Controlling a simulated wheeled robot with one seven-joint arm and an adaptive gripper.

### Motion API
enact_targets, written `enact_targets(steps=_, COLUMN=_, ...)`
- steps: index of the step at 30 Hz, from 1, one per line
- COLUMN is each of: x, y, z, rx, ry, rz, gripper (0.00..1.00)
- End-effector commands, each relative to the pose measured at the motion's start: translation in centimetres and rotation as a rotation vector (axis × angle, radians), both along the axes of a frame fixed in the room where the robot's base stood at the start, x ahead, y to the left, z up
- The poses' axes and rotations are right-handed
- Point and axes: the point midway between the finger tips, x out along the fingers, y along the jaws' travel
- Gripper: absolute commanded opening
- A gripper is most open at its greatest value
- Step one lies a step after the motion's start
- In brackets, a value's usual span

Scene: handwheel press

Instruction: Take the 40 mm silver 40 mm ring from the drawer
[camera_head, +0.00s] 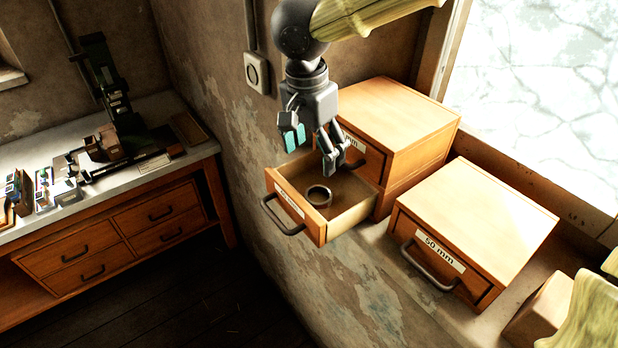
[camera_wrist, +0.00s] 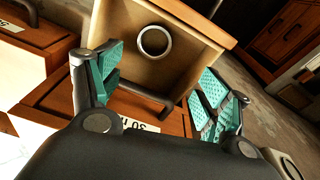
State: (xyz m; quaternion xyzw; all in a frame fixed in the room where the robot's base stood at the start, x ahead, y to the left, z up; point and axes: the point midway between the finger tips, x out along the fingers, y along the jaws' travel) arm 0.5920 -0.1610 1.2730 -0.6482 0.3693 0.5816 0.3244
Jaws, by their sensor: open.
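The silver ring (camera_head: 319,200) lies on the floor of an open drawer (camera_head: 352,218), near the drawer's front panel. In the wrist view the ring (camera_wrist: 140,42) shows as a round band with a dark rim, in the drawer (camera_wrist: 187,62). My gripper (camera_head: 314,148) hangs above the drawer with its fingers spread. It is open and empty, apart from the ring. In the wrist view the teal finger pads (camera_wrist: 162,85) stand wide apart, with the ring beyond them. The drawer front's label is too small to read surely.
A closed upper drawer (camera_head: 362,160) sits above and behind the open one; its label reads 30 mm in the wrist view (camera_wrist: 139,126). A 50 mm drawer cabinet (camera_head: 485,225) stands to the right. A workbench with a dark press (camera_head: 125,125) stands at the left.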

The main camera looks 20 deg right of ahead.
Motion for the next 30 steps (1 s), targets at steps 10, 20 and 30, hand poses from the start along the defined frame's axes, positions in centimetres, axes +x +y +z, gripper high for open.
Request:
enact_targets(steps=10, x=0.9, y=-0.2, z=-4.7, rx=-0.003, ry=0.012, rz=0.006, gripper=0.74)
enact_targets(steps=20, x=1.7, y=-0.6, z=-7.6, rx=-0.004, ry=0.020, rz=0.004, gripper=0.74)
enact_targets(steps=30, x=1.8, y=-1.0, z=-10.9, rx=-0.002, ry=0.017, rz=0.002, gripper=0.74)
